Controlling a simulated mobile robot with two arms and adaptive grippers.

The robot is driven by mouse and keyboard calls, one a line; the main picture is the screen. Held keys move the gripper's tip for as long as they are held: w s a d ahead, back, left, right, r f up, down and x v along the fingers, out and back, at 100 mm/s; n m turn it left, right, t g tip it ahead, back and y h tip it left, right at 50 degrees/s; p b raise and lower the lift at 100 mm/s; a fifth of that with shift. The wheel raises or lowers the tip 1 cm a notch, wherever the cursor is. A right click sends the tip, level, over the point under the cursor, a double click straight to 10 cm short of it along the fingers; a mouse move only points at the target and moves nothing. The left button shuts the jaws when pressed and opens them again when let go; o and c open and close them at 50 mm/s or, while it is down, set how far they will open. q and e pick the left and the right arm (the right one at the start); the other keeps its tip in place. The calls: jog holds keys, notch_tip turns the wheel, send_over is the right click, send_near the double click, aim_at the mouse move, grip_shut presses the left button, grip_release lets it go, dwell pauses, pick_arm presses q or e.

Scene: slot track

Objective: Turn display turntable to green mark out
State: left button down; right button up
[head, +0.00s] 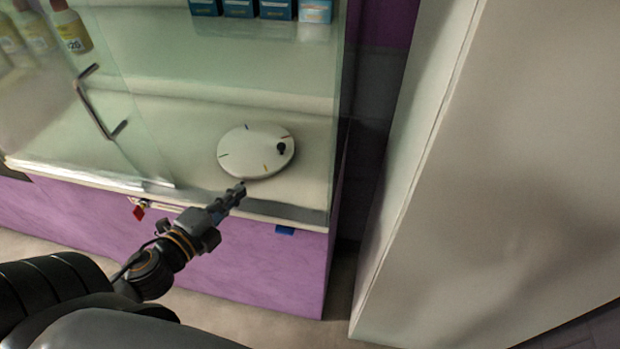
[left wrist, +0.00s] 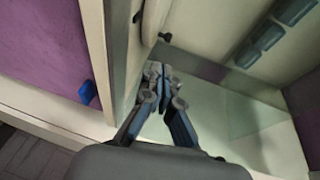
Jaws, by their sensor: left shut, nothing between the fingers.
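The display turntable (head: 243,149) is a round white disc on the lower shelf of the glass-fronted case in the head view. A black knob (head: 281,148) stands near its right edge. An orange-yellow mark (head: 265,167) lies near the front edge, with dark marks at the back and left. My right gripper is not in view.
A glass door with a metal handle (head: 97,105) covers the case's left side. Blue boxes (head: 273,9) and yellow bottles (head: 72,32) stand on the upper shelf. A red tag (head: 139,212) hangs at the front ledge. A large pale panel (head: 500,180) stands at right.

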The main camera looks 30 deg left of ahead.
pick_arm(q)
jog(key=w, duration=0.3)
jog(key=shift+w+a+f+p, duration=0.1)
jog(key=shift+w+f+p, duration=0.05)
jog(key=shift+w+p, duration=0.2)
jog(key=p, duration=0.1)
send_near(280, 150)
jog(key=w, duration=0.2)
jog(key=w+f, duration=0.1)
jog(key=w, duration=0.2)
jog(key=shift+w+d+p, duration=0.25)
jog(key=shift+w+p, duration=0.1)
jog(key=shift+w, duration=0.35)
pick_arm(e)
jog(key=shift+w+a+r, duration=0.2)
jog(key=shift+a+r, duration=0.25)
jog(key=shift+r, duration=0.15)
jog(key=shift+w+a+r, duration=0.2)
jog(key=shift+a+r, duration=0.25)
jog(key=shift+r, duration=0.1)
pick_arm(q)
jog(key=shift+w, duration=0.1)
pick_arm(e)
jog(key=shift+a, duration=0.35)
pick_arm(q)
jog(key=shift+w+d+n+y, duration=0.15)
jog(key=shift+n+y, duration=0.15)
jog(key=shift+y, duration=0.3)
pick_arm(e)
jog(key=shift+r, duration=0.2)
